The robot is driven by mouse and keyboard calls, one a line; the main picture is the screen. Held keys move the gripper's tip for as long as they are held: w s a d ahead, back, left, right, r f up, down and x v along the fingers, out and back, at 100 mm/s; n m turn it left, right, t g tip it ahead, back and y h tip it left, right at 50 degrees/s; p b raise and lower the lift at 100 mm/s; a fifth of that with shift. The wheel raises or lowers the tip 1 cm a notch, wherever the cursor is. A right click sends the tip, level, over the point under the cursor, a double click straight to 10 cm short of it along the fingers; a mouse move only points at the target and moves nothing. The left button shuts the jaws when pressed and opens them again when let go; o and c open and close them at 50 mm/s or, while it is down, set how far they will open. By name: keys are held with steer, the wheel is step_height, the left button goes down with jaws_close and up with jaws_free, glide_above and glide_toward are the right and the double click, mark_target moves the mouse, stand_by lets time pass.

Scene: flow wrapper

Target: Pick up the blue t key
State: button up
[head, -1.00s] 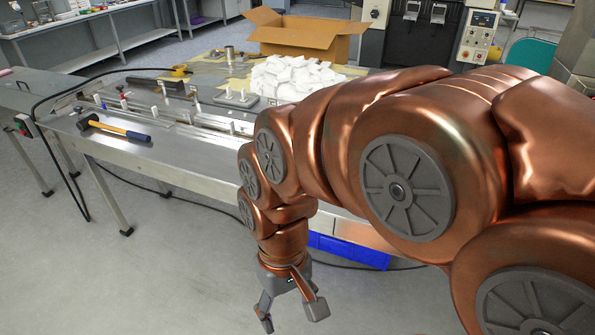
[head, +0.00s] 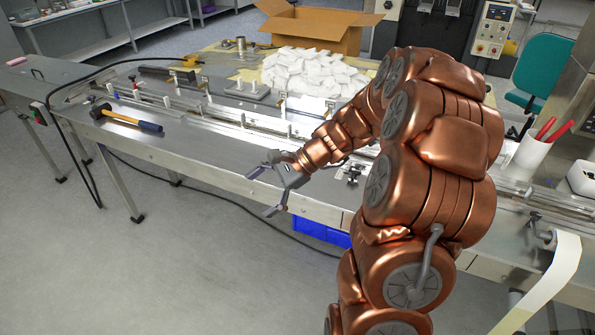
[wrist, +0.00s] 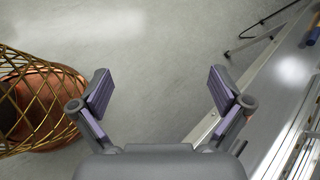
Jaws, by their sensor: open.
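I cannot make out a blue t key in either view. My gripper (head: 262,191) is open and empty, in the air by the front edge of the steel machine table (head: 205,165). In the wrist view its two fingers (wrist: 160,90) are spread wide, with only grey floor between them. The table edge runs along the right of the wrist view. My arm hides part of the table's middle and right side in the head view.
A hammer (head: 133,120) with a blue and yellow handle lies on the table's left part. White packets (head: 313,72) are heaped before an open cardboard box (head: 318,32). A white cup (head: 528,152) holds red-handled tools at right. A blue bin (head: 320,230) sits below the table.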

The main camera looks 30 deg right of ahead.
steer(key=w+d+f+m+t+h, duration=0.1)
steer(key=d+f+m+t, duration=0.1)
steer(key=d+m, duration=0.2)
steer(key=w+d+f+m+t, duration=0.2)
steer(key=d+m, duration=0.1)
steer(key=d, duration=0.8)
steer(key=w+d+f+m+t+h, duration=0.1)
steer(key=d+f+m+t, duration=0.1)
steer(key=d, duration=0.6)
steer(key=shift+w+d+f+m+t+h+p, duration=0.1)
steer(key=shift+w+f+m+t+h+p, duration=0.15)
steer(key=shift+m, duration=0.4)
steer(key=shift+w+f+m+t+h+p, duration=0.15)
steer(key=shift+m+t, duration=0.2)
steer(key=shift+m, duration=0.3)
steer(key=shift+f, duration=0.1)
steer(key=x, duration=0.2)
steer(key=p+x, duration=0.1)
steer(key=x, duration=0.1)
steer(key=p+x, duration=0.1)
steer(key=x, duration=0.1)
steer(key=shift+w+r, duration=0.25)
steer(key=shift+w, duration=0.1)
steer(key=shift+w+a+f, duration=0.25)
steer(key=shift+w+a, duration=0.05)
steer(key=shift+w, duration=0.1)
steer(key=shift+c, duration=0.3)
steer(key=c, duration=0.9)
steer(key=shift+o, duration=0.2)
